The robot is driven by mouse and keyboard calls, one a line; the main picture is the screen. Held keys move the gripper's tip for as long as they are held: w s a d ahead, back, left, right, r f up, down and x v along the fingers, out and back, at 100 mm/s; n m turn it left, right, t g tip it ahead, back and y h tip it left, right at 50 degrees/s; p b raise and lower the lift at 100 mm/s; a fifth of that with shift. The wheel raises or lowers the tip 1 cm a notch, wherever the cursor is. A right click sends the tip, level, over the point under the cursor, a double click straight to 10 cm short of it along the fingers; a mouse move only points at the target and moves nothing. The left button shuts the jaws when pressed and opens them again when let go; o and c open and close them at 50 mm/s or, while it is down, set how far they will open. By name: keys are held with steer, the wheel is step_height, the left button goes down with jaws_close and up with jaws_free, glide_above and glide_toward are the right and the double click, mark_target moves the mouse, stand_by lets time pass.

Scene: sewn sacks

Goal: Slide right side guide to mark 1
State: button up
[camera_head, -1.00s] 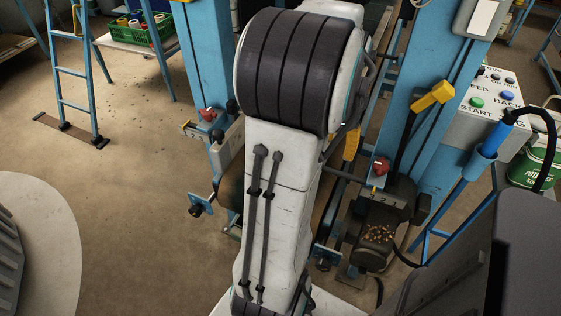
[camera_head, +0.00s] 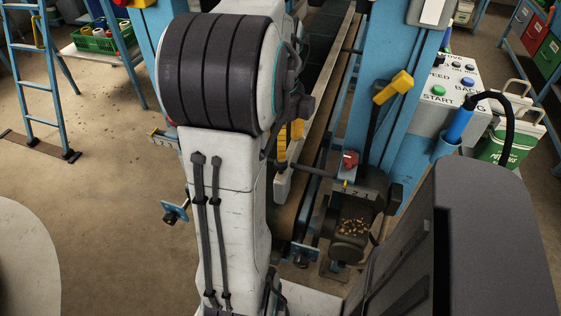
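The right side guide (camera_head: 283,186) is a long pale rail along the right of a brown belt, and its near end shows just right of my arm. A dark rod joins it to a mount with a red knob (camera_head: 350,159). Below the knob, a small yellow pointer (camera_head: 346,183) stands by a scale (camera_head: 357,193) marked 3, 2, 1; it appears near the 3 end, but this is too small to read surely. Ribbed yellow parts, apparently my gripper's fingers (camera_head: 290,139), show above the rail's near end, partly hidden by my arm. Their opening and any contact are unclear.
A blue post with a yellow-handled lever (camera_head: 393,87) and a button box (camera_head: 447,98) stands right of the guide.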

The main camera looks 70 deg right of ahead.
mark_target(281, 163)
steer(key=shift+f+m, duration=0.2)
steer(key=shift+m, duration=0.2)
steer(key=shift+f, duration=0.4)
steer(key=shift+f+b, duration=0.65)
steer(key=shift+f, duration=2.45)
jaws_close()
